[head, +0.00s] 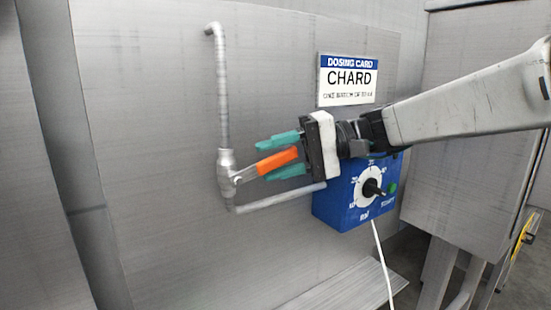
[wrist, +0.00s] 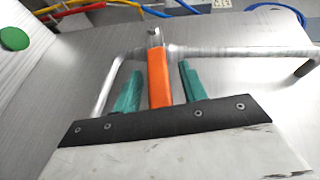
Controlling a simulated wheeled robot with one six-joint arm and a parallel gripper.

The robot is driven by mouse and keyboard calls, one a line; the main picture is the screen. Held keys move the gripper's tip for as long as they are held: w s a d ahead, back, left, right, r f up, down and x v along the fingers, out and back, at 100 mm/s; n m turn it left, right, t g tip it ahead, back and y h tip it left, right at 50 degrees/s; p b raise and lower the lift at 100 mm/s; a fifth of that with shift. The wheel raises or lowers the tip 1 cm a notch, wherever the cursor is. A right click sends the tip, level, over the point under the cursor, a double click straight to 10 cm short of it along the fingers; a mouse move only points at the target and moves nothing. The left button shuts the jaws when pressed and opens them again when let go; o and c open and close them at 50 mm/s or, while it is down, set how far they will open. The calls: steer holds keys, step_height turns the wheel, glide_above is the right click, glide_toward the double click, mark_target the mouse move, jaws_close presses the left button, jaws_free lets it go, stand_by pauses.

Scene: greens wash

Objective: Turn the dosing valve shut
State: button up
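The dosing valve (head: 227,166) is a grey metal body on a bent pipe against the steel panel. Its orange lever handle (head: 276,161) points right and slightly up from the valve, across the pipe's upright run. My gripper (head: 287,155) comes in from the right with its teal fingers on either side of the handle. In the wrist view the handle (wrist: 158,77) stands between the two fingers (wrist: 157,88), with a visible gap on each side. The gripper is open and not closed on the handle. The valve body (wrist: 154,48) also shows beyond the fingertips.
A blue dosing box (head: 348,204) with a black knob and dial sits below my gripper. A white dosing card (head: 347,79) reading CHARD is above. The pipe (head: 222,90) runs up the panel. The panel left of the valve is clear.

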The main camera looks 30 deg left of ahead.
steer(key=v, duration=0.7)
steer(key=shift+w+d, duration=0.25)
